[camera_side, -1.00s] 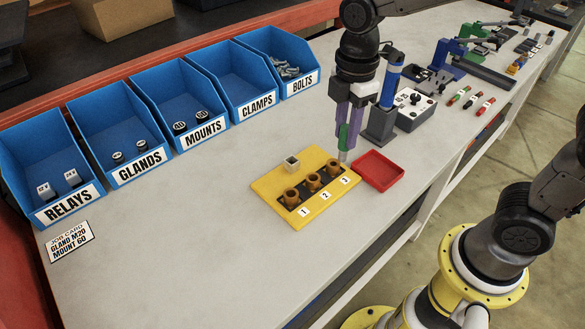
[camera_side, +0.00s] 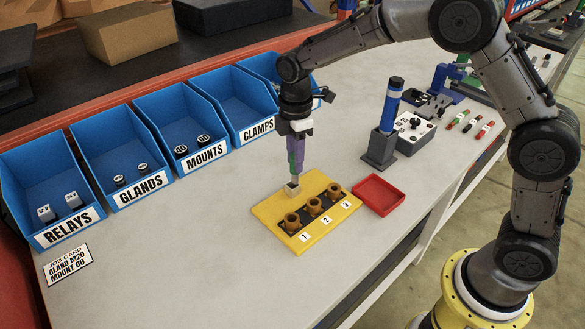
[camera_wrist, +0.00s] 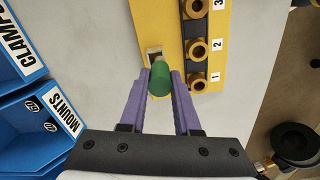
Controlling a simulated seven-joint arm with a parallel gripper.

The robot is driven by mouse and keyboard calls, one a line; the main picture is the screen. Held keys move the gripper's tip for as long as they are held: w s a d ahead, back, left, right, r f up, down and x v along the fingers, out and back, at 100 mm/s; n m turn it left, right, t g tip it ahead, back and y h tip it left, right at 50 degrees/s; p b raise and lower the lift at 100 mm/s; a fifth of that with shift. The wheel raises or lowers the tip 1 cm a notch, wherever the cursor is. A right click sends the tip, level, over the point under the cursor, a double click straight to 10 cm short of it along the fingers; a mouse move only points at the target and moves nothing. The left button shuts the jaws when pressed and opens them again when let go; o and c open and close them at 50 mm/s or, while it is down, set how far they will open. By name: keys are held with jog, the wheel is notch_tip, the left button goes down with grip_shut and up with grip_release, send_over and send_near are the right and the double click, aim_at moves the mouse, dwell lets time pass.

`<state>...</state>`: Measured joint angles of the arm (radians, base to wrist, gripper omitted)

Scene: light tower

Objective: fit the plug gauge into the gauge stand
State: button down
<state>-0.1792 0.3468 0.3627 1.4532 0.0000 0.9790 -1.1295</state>
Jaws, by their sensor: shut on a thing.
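The plug gauge has a green handle (camera_side: 300,164) and a pale metal tip pointing down. My gripper (camera_side: 297,158), with purple fingers, is shut on the green handle, which also shows between the fingers in the wrist view (camera_wrist: 160,82). The gauge stand is a small square grey socket (camera_side: 291,191) on the back left part of the yellow board; it also shows in the wrist view (camera_wrist: 154,52). The gauge is roughly upright, with its tip at the socket's opening. I cannot tell whether the tip is inside or just above it.
The yellow board (camera_side: 264,211) also bears several brown round sockets (camera_side: 314,206) in a row, numbered 1 to 3. A red tray (camera_side: 379,194) lies to the right. A blue cylinder (camera_side: 392,104) stands in a dark holder behind it. Blue bins (camera_side: 150,118) line the back left.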

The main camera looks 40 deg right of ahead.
aim_at(292, 169)
jog(key=shift+w+f, duration=0.2)
jog(key=shift+f, duration=0.1)
jog(key=shift+w+a+f, duration=0.1)
jog(key=shift+w+f, duration=0.05)
jog(key=shift+f, duration=1.5)
jog(key=shift+f, duration=0.1)
jog(key=shift+f, duration=0.1)
jog(key=c, duration=0.6)
grip_release()
